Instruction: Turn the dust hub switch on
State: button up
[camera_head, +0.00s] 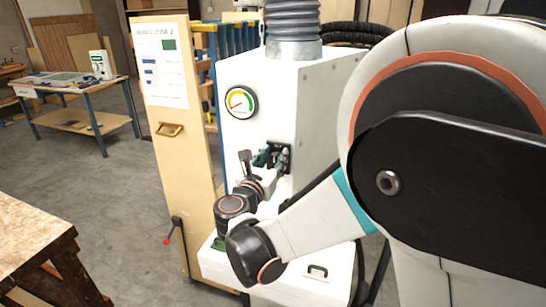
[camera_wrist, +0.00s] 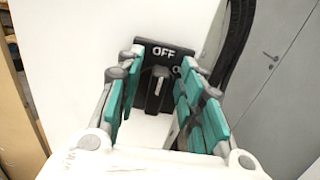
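The dust hub (camera_head: 318,95) is a white cabinet with a grey hose on top and a round gauge. Its switch (camera_wrist: 158,87) is a grey lever or knob on a black plate, with the word OFF above it, in the wrist view. My gripper (camera_wrist: 160,98) is open, with teal-padded fingers on either side of the switch; I cannot tell whether they touch it. In the head view my gripper (camera_head: 270,158) is at the cabinet's front face and mostly hides the switch plate (camera_head: 284,152).
A tall wooden panel (camera_head: 168,120) with a handle and a paper sheet stands just left of the hub. A wooden table (camera_head: 30,235) is at the lower left. A blue-legged workbench (camera_head: 75,88) stands farther back. Black hoses (camera_wrist: 236,45) run beside the hub.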

grip_shut()
jog(key=shift+d+m, duration=0.1)
jog(key=shift+m, duration=0.3)
jog(key=m, duration=0.3)
jog(key=d+m+b, duration=0.1)
jog(key=m, duration=0.3)
jog(key=f+m, duration=0.1)
jog(key=m, duration=0.3)
jog(key=shift+s+d+f, duration=0.1)
jog(key=shift+s+d, duration=0.3)
jog(key=shift+b, duration=0.3)
grip_release()
